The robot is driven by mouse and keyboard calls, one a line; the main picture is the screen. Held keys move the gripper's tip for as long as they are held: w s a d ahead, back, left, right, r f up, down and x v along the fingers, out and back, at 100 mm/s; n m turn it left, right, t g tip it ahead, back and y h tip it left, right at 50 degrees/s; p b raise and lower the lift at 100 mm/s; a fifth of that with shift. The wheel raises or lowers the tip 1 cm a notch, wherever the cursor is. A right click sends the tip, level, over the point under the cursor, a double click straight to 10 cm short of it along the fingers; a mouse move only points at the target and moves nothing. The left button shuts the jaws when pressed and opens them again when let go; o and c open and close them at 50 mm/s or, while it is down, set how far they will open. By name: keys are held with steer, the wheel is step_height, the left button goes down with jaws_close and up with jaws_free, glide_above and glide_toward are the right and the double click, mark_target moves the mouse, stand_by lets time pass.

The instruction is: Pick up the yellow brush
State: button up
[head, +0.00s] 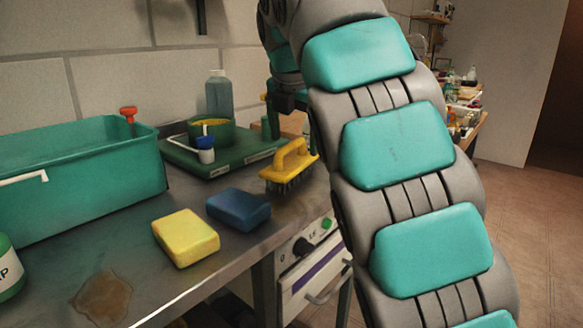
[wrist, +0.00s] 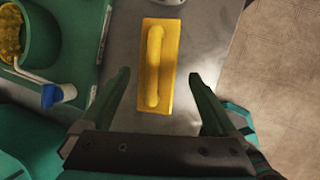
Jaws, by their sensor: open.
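The yellow brush (head: 289,164) stands bristles down on the metal bench near its right edge, its handle on top. In the wrist view the brush (wrist: 156,68) is seen from above, its long handle running up the picture. My gripper (wrist: 160,82) is open and empty. Its two green fingers stand to the left and right of the brush's near end, apart from it. The height of the fingers above the bench cannot be told.
A green tray (head: 182,160) with a green pot (head: 222,132) stands left of the brush. A blue sponge (head: 238,207) and a yellow sponge (head: 185,238) lie nearer. A teal bin (head: 80,180) and a clear bottle (head: 219,95) stand farther left and back.

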mark_target(293, 161)
steer(key=b+x, duration=0.2)
steer(key=x, duration=0.2)
steer(key=shift+s+a+f, duration=0.15)
steer(key=shift+f, duration=0.05)
steer(key=shift+x, duration=1.2)
steer(key=c, duration=1.2)
